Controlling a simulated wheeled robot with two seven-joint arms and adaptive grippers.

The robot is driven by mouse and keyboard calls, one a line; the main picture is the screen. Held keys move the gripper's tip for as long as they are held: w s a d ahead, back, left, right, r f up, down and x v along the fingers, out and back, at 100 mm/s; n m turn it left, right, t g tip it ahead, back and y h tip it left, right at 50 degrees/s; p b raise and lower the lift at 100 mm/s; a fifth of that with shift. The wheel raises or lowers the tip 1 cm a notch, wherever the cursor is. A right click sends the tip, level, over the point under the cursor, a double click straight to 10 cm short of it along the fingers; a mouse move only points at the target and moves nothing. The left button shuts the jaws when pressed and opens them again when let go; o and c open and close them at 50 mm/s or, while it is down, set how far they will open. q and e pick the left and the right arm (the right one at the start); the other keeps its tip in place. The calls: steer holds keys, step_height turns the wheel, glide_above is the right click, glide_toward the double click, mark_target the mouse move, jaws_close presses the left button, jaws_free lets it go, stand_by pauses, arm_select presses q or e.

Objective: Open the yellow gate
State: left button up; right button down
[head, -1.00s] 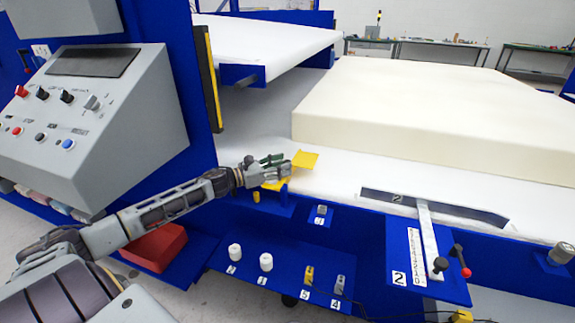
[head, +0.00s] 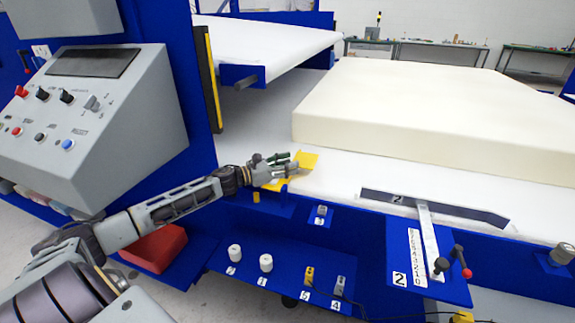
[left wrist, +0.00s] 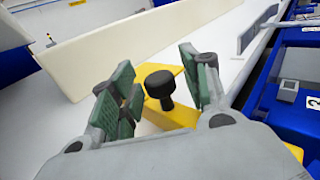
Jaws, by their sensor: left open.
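The yellow gate (head: 307,160) is a small yellow plate at the front edge of the white bed, left of the foam block. In the left wrist view the yellow gate (left wrist: 184,112) carries a black knob (left wrist: 160,88). My left gripper (head: 292,164) is at the gate, partly covering it. In the left wrist view its green-padded fingers (left wrist: 160,85) are open, with the knob showing between them, and I cannot tell whether they touch it. My right gripper is not in view.
A large cream foam block (head: 420,110) lies on the white bed (head: 340,170). A grey control panel (head: 110,110) stands at left. A lever (head: 428,240) with a scale is at right. White knobs (head: 235,252) sit on the blue shelf below.

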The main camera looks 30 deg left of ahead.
arm_select(q)
steer(key=c, duration=0.9)
jaws_close()
steer(key=shift+r, duration=0.1)
